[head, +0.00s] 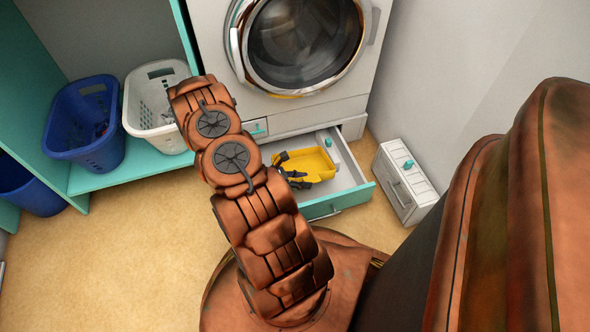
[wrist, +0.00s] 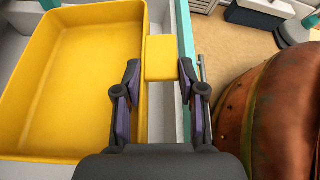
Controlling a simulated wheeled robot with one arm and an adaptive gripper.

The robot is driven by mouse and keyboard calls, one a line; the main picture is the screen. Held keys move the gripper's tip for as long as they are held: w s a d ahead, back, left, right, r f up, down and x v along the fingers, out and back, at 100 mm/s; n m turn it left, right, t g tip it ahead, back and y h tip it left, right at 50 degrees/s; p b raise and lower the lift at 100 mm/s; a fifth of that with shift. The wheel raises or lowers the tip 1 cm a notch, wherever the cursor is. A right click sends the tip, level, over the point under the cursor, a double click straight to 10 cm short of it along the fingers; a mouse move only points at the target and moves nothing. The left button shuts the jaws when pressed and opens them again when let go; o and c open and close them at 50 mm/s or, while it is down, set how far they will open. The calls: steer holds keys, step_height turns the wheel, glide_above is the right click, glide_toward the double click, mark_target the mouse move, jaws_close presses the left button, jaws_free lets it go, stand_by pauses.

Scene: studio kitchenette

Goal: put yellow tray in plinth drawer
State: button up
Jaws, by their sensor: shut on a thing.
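The yellow tray (head: 312,162) is inside the open plinth drawer (head: 340,200) below the washing machine. In the wrist view the tray (wrist: 70,80) fills the left side, and a yellow tab (wrist: 161,58) sticks out from its rim. My gripper (head: 292,172) is at the tray's left side in the head view. In the wrist view my gripper (wrist: 158,75) has its fingers on either side of the tab and is shut on it. The drawer's teal front edge (wrist: 186,30) runs close beside the right finger. Whether the tray rests on the drawer floor is hard to tell.
A washing machine (head: 305,45) stands above the drawer. A white box with a teal knob (head: 405,185) stands on the floor to the right. White (head: 152,100) and blue (head: 85,120) baskets sit on the teal shelf at left. The floor at front left is clear.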

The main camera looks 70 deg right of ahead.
mark_target(297, 167)
steer(key=w+d+f, duration=0.1)
steer(key=d, duration=0.1)
steer(key=w+d+f+b, duration=0.1)
steer(key=w, duration=0.1)
steer(key=w+d+f+b, duration=0.1)
steer(key=w+d+f, duration=0.1)
steer(key=shift+d, duration=0.3)
steer(key=shift+w+d+f+b, duration=1.05)
steer(key=shift+d+f+b, duration=0.05)
steer(key=shift+d+b, duration=0.05)
steer(key=o, duration=1.2)
